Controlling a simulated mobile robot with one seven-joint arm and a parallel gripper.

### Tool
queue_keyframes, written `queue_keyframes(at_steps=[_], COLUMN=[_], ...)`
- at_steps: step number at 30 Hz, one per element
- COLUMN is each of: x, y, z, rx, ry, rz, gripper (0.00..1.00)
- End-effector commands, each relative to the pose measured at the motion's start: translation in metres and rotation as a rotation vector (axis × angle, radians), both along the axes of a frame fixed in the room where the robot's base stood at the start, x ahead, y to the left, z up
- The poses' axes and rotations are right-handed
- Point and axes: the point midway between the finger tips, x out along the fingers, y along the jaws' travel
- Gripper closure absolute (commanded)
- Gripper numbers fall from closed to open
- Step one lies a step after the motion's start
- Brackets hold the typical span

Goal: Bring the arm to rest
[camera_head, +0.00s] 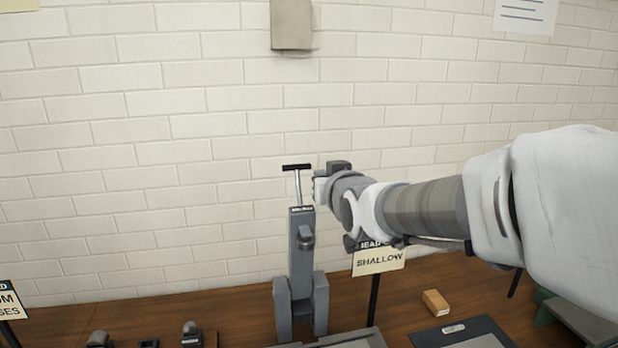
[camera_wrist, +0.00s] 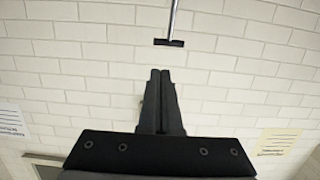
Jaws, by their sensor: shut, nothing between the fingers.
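My arm reaches in from the right in the head view and ends close to a grey upright device with a T-shaped handle (camera_head: 297,167) on top. My gripper (camera_wrist: 160,72) shows in the wrist view with its two dark fingers together and nothing between them. The T-handle also shows in the wrist view (camera_wrist: 169,43), beyond the fingertips and apart from them. In the head view my fingers are small and partly hidden by the wrist, beside the handle's right side.
The grey upright device (camera_head: 302,260) stands on a wooden bench (camera_head: 235,303). A "SHALLOW" sign (camera_head: 379,263) stands right of it, below my arm. A small wooden block (camera_head: 436,303) and a dark grey tray (camera_head: 488,327) lie front right. A brick wall (camera_head: 200,150) is behind.

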Motion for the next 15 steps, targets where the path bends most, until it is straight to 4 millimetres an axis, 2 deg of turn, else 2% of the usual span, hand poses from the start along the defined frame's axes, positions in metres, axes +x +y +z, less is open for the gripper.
queue_keyframes(at_steps=[4, 7, 11, 15], x=[-0.018, -0.046, -0.097, -0.161], y=[-0.013, -0.030, -0.054, -0.074], z=[-0.004, -0.016, -0.038, -0.065], rx=[-0.006, -0.016, -0.033, -0.054], ry=[0.060, 0.160, 0.328, 0.513], rz=[-0.017, -0.039, -0.074, -0.112], gripper=[1.00, 1.00, 1.00, 1.00])
